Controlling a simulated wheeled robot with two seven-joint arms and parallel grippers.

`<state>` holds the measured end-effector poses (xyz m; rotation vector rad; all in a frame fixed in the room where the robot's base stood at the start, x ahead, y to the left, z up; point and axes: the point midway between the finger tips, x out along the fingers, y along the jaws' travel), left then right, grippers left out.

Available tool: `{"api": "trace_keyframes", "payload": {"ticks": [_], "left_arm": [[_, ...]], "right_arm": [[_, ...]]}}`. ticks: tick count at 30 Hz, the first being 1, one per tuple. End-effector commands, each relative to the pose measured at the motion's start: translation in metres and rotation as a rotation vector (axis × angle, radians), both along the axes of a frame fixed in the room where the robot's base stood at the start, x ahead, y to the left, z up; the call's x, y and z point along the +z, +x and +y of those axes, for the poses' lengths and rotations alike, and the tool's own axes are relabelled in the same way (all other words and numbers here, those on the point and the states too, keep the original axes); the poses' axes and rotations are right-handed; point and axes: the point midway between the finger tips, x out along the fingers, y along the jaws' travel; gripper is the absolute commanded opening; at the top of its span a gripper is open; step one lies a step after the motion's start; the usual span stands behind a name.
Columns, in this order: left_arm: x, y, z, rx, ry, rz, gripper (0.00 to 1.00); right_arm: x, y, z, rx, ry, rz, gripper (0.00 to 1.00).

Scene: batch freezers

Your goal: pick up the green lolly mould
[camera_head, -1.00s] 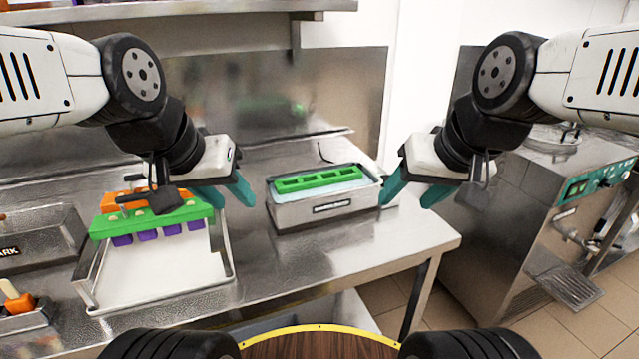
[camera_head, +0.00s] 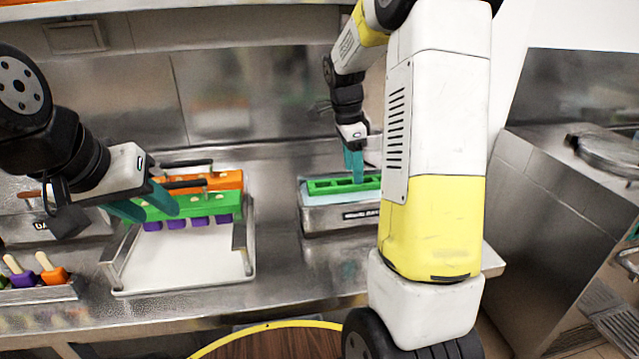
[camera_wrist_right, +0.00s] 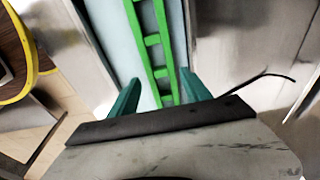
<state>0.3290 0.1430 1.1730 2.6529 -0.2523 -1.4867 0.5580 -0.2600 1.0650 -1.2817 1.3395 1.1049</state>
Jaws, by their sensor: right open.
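A long green frame with several rectangular openings (camera_head: 330,187) sits in the pale blue top of a steel tank (camera_head: 335,218). It also shows in the right wrist view (camera_wrist_right: 150,45). My right gripper (camera_head: 355,165) is over its middle, fingers pointing down. In the right wrist view my right gripper (camera_wrist_right: 160,95) is open, with one finger on each side of the frame; contact cannot be told.
The white tray (camera_head: 180,268) stands on the steel counter, with an orange mould (camera_head: 225,180) behind the green piece. A small tray of lollies (camera_head: 40,292) is at the lower left. A steel machine (camera_head: 560,190) stands at right, beyond a gap.

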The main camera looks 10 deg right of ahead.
Motion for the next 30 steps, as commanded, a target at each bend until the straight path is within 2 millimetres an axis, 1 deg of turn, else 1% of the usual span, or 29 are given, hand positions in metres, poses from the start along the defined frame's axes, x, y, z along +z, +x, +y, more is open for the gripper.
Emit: {"api": "trace_keyframes", "payload": {"ticks": [8, 11, 15, 18, 21, 27, 29, 30], "left_arm": [[0.000, 0.000, 0.000, 0.000, 0.000, 0.000, 0.39], [0.000, 0.000, 0.000, 0.000, 0.000, 0.000, 0.39], [0.000, 0.000, 0.000, 0.000, 0.000, 0.000, 0.39], [0.000, 0.000, 0.000, 0.000, 0.000, 0.000, 0.39], [0.000, 0.000, 0.000, 0.000, 0.000, 0.000, 0.39], [0.000, 0.000, 0.000, 0.000, 0.000, 0.000, 0.39], [0.000, 0.000, 0.000, 0.000, 0.000, 0.000, 0.39], [0.000, 0.000, 0.000, 0.000, 0.000, 0.000, 0.39]], "right_arm": [[-0.028, 0.001, -0.006, -0.016, -0.004, 0.004, 0.56], [-0.041, 0.000, -0.007, -0.016, -0.003, 0.005, 0.56], [-0.063, 0.000, -0.011, -0.014, -0.003, 0.005, 0.56], [-0.074, 0.000, -0.013, -0.014, -0.003, 0.003, 0.56], [-0.078, 0.000, -0.013, -0.014, -0.003, 0.002, 0.56], [-0.078, 0.000, -0.013, -0.013, -0.003, 0.001, 0.56], [-0.078, 0.000, -0.013, -0.013, -0.003, 0.001, 0.45], [-0.078, 0.000, -0.013, -0.013, -0.003, 0.001, 0.37]]}}
